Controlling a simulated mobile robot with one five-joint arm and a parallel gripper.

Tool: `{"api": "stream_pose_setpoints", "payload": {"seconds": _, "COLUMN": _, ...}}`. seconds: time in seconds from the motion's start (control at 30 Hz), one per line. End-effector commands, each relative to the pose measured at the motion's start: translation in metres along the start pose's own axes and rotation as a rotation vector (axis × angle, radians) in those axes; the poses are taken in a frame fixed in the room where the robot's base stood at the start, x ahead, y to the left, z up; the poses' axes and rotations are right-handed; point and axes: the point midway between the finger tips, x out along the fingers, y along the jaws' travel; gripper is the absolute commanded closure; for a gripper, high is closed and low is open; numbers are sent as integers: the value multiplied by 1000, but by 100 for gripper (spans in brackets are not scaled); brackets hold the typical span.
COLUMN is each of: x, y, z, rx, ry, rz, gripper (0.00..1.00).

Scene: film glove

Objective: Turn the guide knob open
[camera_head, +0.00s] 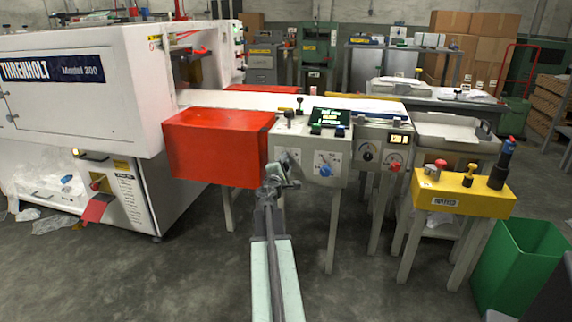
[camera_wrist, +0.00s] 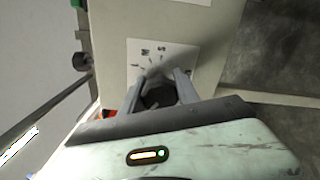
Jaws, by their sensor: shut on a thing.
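The guide knob (camera_wrist: 158,96) appears as a dark round shape between my fingers in the wrist view. It sits on a white label plate (camera_wrist: 150,55) with small printed marks, on the front of a pale control box (camera_wrist: 215,45). My gripper (camera_wrist: 164,80) is shut on this knob. In the head view my gripper (camera_head: 277,172) is at the left part of the front of the control box (camera_head: 338,178) and hides the knob. The angle of the knob is hard to read.
On the same box, a blue knob (camera_head: 326,170) is to the right of my gripper. A red box (camera_head: 215,147) is close on the left. Further right are a dial panel with a red knob (camera_head: 394,167), a yellow button box (camera_head: 462,195) and a green bin (camera_head: 517,268).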

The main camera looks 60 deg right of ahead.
Motion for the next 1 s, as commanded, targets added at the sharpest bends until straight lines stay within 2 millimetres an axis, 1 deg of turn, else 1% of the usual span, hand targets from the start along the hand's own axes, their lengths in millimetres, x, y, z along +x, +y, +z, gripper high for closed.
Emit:
{"api": "stream_pose_setpoints", "payload": {"seconds": 0.03, "x": -1, "y": 1, "z": -5, "rx": -40, "ry": 10, "rz": 4, "gripper": 100}}
{"api": "stream_pose_setpoints", "payload": {"seconds": 0.4, "x": -1, "y": 2, "z": -5, "rx": -387, "ry": 10, "rz": 6, "gripper": 100}}
{"api": "stream_pose_setpoints", "payload": {"seconds": 0.6, "x": -1, "y": 2, "z": -5, "rx": -547, "ry": 10, "rz": 7, "gripper": 100}}
{"api": "stream_pose_setpoints", "payload": {"seconds": 0.8, "x": -1, "y": 2, "z": -6, "rx": -666, "ry": 10, "rz": 8, "gripper": 100}}
{"api": "stream_pose_setpoints", "payload": {"seconds": 1.0, "x": -1, "y": 2, "z": -6, "rx": -738, "ry": 10, "rz": 8, "gripper": 100}}
